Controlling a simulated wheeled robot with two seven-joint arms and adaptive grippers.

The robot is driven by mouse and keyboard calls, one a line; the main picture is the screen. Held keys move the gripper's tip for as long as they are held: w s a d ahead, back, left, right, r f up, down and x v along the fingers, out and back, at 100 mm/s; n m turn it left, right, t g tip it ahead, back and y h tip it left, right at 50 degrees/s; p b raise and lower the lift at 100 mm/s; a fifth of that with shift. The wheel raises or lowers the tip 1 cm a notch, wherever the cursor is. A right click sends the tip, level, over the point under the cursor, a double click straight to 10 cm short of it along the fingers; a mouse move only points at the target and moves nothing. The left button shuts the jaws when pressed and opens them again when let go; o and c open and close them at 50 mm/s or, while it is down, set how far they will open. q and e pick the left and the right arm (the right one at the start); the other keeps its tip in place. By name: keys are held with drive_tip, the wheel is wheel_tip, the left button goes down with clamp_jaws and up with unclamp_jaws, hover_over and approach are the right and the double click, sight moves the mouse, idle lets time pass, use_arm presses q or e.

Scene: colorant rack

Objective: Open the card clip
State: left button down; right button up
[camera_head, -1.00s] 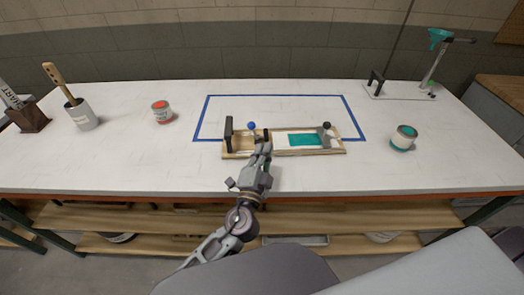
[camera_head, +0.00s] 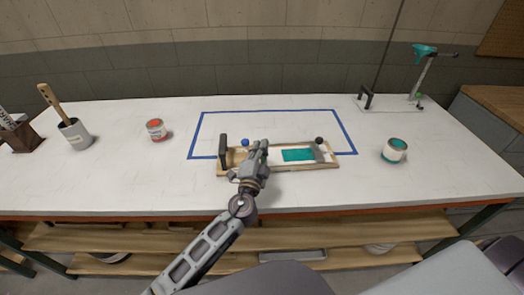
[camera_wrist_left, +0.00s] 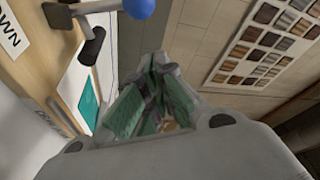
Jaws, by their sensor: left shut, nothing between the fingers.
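A wooden board (camera_head: 290,165) lies near the front of the table with a teal-and-white card (camera_head: 297,155) on it. A grey piece (camera_head: 319,154) with a black ball knob (camera_head: 319,140) crosses the card's right end. A blue ball knob (camera_head: 245,142) stands near the board's left end; it also shows at the top of the left wrist view (camera_wrist_left: 138,7), on a metal lever. Which part is the card clip is not clear. My left gripper (camera_head: 262,146) is shut and empty over the board, between blue knob and card. Its fingers (camera_wrist_left: 150,100) are apart from the blue knob.
A black upright handle (camera_head: 223,149) stands at the board's left end. Blue tape (camera_head: 270,111) outlines an area behind the board. A teal paint can (camera_head: 395,150) is to the right, an orange-topped can (camera_head: 156,130) to the left. The table's back middle is clear.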

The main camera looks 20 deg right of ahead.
sight(248, 148)
use_arm(q)
drive_tip(key=shift+w+a+f, duration=0.3)
drive_tip(key=shift+w+a, duration=0.1)
drive_tip(key=shift+w, duration=0.1)
drive_tip(key=shift+w+a+f, duration=0.25)
drive_tip(key=shift+w+a, duration=0.15)
drive_tip(key=shift+w, duration=0.05)
use_arm(e)
drive_tip(key=shift+a, duration=0.7)
drive_tip(key=shift+s+d, duration=0.1)
drive_tip(key=shift+d, duration=0.1)
